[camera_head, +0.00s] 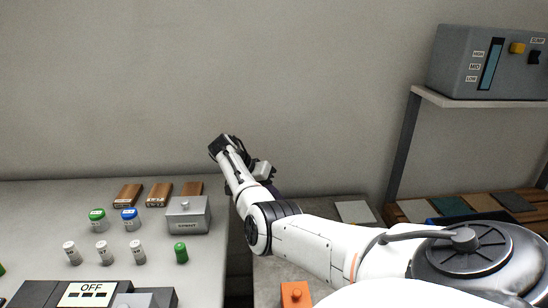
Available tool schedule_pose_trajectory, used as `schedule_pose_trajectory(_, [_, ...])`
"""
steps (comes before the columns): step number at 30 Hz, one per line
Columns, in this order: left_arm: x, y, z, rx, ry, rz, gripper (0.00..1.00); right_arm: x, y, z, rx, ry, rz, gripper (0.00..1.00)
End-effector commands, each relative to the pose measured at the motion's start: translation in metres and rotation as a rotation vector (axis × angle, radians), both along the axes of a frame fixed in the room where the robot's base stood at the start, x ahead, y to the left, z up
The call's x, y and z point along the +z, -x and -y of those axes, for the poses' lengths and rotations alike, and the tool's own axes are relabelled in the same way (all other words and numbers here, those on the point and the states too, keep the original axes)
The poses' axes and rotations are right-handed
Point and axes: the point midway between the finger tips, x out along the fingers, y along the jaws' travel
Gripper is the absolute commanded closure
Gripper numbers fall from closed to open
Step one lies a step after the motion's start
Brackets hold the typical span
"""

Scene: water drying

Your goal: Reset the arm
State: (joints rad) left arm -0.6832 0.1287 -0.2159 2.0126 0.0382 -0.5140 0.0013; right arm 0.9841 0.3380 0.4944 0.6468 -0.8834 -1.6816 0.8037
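My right arm comes in from the right and reaches over the gap between two work surfaces. Its dark far end, the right gripper (222,148), is raised in front of the wall, above and behind the grey box (188,215). The fingers are too small and dark to tell whether they are open or shut. I see nothing clearly held in it. My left gripper is not in view.
The left table (40,225) bears brown blocks (159,195), green-capped (97,219) and blue-capped (130,219) jars, small vials (102,250) and a device marked OFF (90,291). A shelf (480,101) with a grey control box (487,62) stands right. An orange block (295,294) lies below my arm.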

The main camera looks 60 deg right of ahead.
Motion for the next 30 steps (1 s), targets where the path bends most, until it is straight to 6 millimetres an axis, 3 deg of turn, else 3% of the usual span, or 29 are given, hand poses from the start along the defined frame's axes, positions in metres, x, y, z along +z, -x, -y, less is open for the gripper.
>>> schedule_pose_trajectory(23, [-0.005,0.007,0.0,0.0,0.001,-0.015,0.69,0.008,-0.005,-0.001,-0.001,0.001,0.0,1.0])
schedule_pose_trajectory(26, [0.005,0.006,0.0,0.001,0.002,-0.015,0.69,0.018,-0.005,-0.001,0.0,0.001,0.001,1.0])
schedule_pose_trajectory(30, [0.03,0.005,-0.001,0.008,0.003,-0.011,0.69,0.045,-0.005,-0.001,0.0,0.001,0.001,1.0])
